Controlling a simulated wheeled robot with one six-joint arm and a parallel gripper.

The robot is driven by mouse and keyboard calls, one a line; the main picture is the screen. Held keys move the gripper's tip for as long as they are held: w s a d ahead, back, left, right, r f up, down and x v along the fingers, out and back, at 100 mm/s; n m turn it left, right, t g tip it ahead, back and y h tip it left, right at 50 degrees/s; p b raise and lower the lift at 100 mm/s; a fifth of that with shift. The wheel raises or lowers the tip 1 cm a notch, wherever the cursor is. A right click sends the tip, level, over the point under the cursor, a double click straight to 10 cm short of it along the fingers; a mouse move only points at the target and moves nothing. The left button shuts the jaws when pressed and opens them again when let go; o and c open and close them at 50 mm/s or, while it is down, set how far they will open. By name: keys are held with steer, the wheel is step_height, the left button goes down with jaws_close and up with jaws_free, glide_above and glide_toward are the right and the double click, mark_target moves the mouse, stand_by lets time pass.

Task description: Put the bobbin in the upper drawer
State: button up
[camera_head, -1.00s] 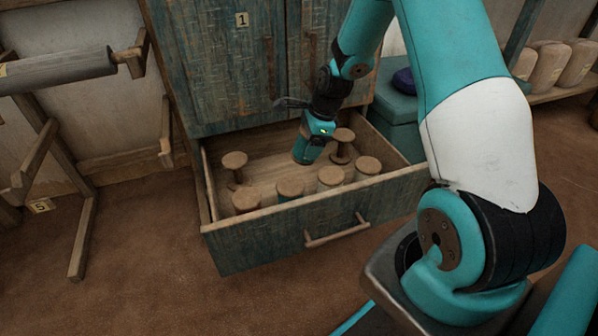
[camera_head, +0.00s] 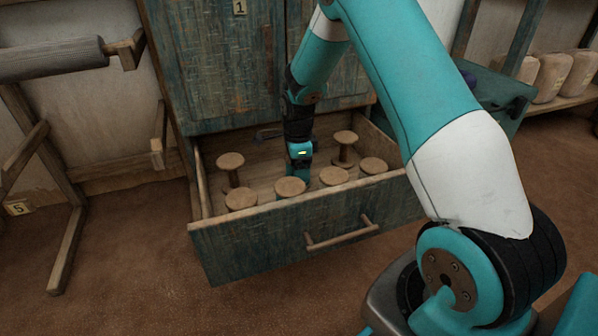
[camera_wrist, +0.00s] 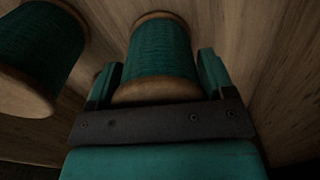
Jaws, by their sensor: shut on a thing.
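My gripper (camera_head: 298,168) points down inside an open wooden drawer (camera_head: 270,240) under a cabinet. In the wrist view it is shut on a bobbin (camera_wrist: 160,48) with teal thread and wooden end discs. In the head view the held bobbin is hidden behind the front bobbins (camera_head: 290,187) and the gripper. I cannot tell whether it touches the drawer floor. Only this one drawer shows, with teal worn paint and a wooden bar handle (camera_head: 342,232).
More bobbins stand around the gripper: bare-looking spools at left (camera_head: 230,161) and back right (camera_head: 345,138), and several along the front wall (camera_head: 373,166). Closed cabinet doors (camera_head: 210,70) rise behind. A wooden frame (camera_head: 70,235) stands at left. The brown floor ahead is clear.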

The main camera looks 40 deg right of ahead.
steer(key=o, duration=1)
steer(key=shift+f, duration=0.1)
steer(key=shift+c, duration=0.2)
step_height(320, 180, up, 8)
steer(key=p, duration=0.4)
steer(key=shift+f+p, duration=0.1)
steer(key=shift+p, duration=0.25)
